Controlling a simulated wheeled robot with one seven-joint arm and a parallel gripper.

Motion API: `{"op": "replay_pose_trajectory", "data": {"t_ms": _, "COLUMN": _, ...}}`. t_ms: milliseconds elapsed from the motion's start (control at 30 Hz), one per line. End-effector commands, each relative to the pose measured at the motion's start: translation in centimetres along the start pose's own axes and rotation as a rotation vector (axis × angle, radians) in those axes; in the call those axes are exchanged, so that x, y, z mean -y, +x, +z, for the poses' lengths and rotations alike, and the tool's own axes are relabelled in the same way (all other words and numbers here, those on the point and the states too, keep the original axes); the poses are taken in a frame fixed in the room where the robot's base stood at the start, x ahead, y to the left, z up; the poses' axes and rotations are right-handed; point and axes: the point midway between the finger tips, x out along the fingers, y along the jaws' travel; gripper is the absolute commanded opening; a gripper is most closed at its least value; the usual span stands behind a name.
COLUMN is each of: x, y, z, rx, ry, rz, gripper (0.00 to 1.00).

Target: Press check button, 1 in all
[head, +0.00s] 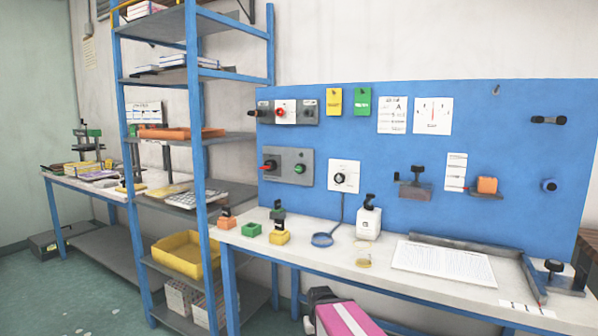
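A blue board stands behind the white workbench (290,263). At its upper left is a control box (306,112) with a red round button (281,113) on a white middle part and dark knobs to either side. Below it, a grey control box (287,152) carries a red-and-black switch (270,165) and a green round button (300,169). Right of that, a white plate (343,176) holds a black dial. I cannot tell from any label which of these is the check button. My gripper is not in view.
A blue shelf rack (197,170) with a yellow bin (183,254) stands left of the bench.

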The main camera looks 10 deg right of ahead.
Motion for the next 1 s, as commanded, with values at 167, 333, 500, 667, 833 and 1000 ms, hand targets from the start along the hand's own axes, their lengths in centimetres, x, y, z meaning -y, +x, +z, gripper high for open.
{"op": "replay_pose_trajectory", "data": {"t_ms": 167, "x": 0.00, "y": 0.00, "z": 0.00, "rx": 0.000, "ry": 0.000, "rz": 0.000, "gripper": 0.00}}
{"op": "replay_pose_trajectory", "data": {"t_ms": 333, "x": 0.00, "y": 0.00, "z": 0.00, "rx": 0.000, "ry": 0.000, "rz": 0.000, "gripper": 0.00}}
{"op": "replay_pose_trajectory", "data": {"t_ms": 500, "x": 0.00, "y": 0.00, "z": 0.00, "rx": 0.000, "ry": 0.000, "rz": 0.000, "gripper": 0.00}}
{"op": "replay_pose_trajectory", "data": {"t_ms": 667, "x": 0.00, "y": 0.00, "z": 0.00, "rx": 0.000, "ry": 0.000, "rz": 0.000, "gripper": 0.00}}
{"op": "replay_pose_trajectory", "data": {"t_ms": 833, "x": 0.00, "y": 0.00, "z": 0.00, "rx": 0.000, "ry": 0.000, "rz": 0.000, "gripper": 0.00}}
{"op": "replay_pose_trajectory", "data": {"t_ms": 1000, "x": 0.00, "y": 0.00, "z": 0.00, "rx": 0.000, "ry": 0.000, "rz": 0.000, "gripper": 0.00}}
